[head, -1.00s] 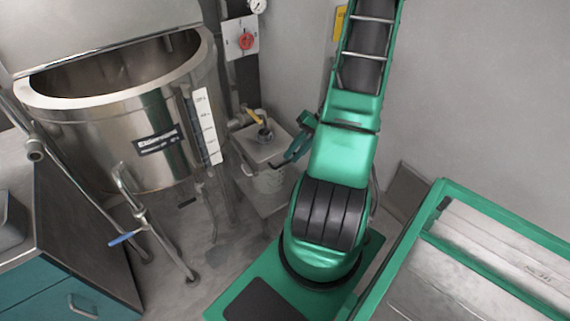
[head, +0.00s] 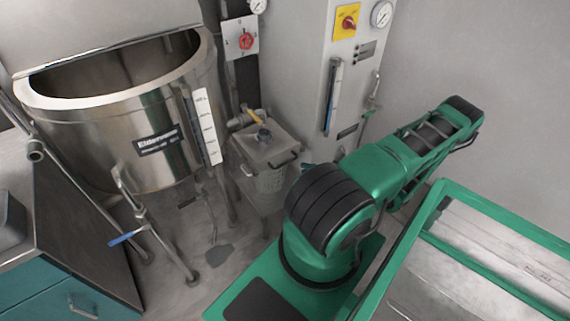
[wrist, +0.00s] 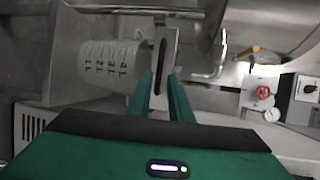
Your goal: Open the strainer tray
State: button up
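A grey metal box with a flat lid and dark handles (head: 265,152) stands beside the kettle in the head view. I cannot tell for sure which part is the strainer tray. In the wrist view my gripper (wrist: 162,78) has its two green fingers a little apart. A pale plate with a long black slot (wrist: 166,40) shows beyond and between the fingertips; contact cannot be told. A whitish cylinder with a number scale (wrist: 108,62) lies left of them.
A large steel kettle (head: 120,118) with pipes and a blue-handled valve stands at left. A grey cabinet (head: 345,90) with gauge and switch stands behind the box. A green-framed table (head: 480,205) is at right. Some floor shows before the box.

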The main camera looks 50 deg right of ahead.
aim_at(286, 163)
jog(key=x, duration=1)
jog(key=shift+w+f, duration=0.1)
jog(key=shift+w, duration=0.25)
grip_shut()
